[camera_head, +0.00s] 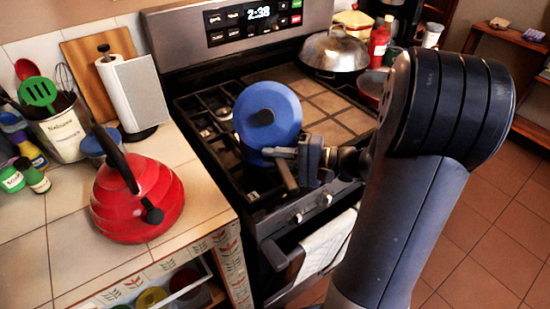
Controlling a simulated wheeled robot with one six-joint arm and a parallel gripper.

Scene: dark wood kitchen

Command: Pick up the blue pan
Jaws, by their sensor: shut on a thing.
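The blue pan (280,98) is over the left part of the stove, its round blue face turned toward the camera with a dark spot near the middle. My gripper (284,166) is at the pan's near lower edge, shut on the pan. The exact grip point is partly hidden by the gripper's own body. I cannot tell whether the pan touches the grates below it.
A red kettle (137,203) stands on the tiled counter at left, near a paper towel roll (126,90) and a utensil crock (62,130). A domed metal lid (334,52) sits at the stove's back right. A white towel (325,246) hangs on the oven front.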

